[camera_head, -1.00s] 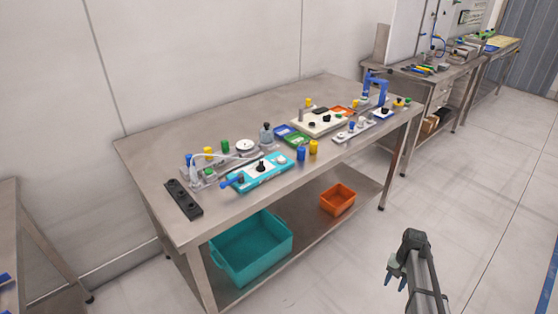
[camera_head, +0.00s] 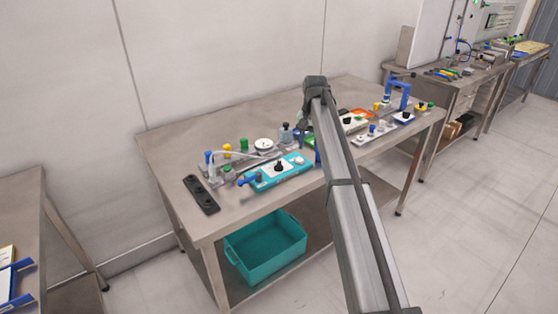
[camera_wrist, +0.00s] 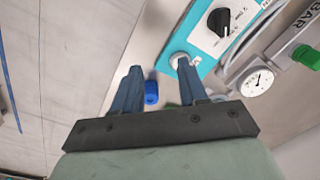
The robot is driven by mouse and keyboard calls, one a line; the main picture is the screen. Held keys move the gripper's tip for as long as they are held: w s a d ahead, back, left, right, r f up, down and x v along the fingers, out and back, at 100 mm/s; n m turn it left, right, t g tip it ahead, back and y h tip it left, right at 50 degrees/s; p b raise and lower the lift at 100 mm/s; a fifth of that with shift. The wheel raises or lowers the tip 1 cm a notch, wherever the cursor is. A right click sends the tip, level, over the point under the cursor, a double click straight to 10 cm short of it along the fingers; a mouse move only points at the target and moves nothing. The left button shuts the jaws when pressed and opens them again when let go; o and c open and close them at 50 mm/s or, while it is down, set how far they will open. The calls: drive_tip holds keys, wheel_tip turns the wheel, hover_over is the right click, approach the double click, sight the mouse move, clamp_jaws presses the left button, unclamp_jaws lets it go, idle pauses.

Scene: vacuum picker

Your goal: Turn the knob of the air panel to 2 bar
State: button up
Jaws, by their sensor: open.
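A teal panel (camera_head: 262,184) lies near the table's front edge, with a black knob (camera_head: 279,168) on a white label. In the wrist view the knob (camera_wrist: 218,22) is at the top right, on the teal panel (camera_wrist: 204,62); its lettering is too small to read. A round white gauge (camera_wrist: 257,81) and a "BAR" marking are on a grey unit beside it. I cannot tell for certain which unit is the air panel. My gripper (camera_wrist: 160,70) is open and empty. Its right fingertip overlaps a white round button on the teal panel; the knob is apart from both fingers.
A blue cylinder (camera_wrist: 151,92) shows between my fingers. A green knob (camera_wrist: 306,57) is at the right. A black strip (camera_head: 201,195) lies at the table's left end. A teal bin (camera_head: 266,248) stands on the lower shelf. The table's back left is clear.

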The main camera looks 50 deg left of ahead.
wheel_tip(320, 180, up, 6)
drive_tip(key=n, duration=0.1)
hover_over(279, 162)
wheel_tip(279, 162, down, 14)
drive_tip(key=shift+s+d+r, duration=0.1)
drive_tip(key=shift+r, duration=0.15)
drive_tip(key=shift+c, duration=0.3)
clamp_jaws()
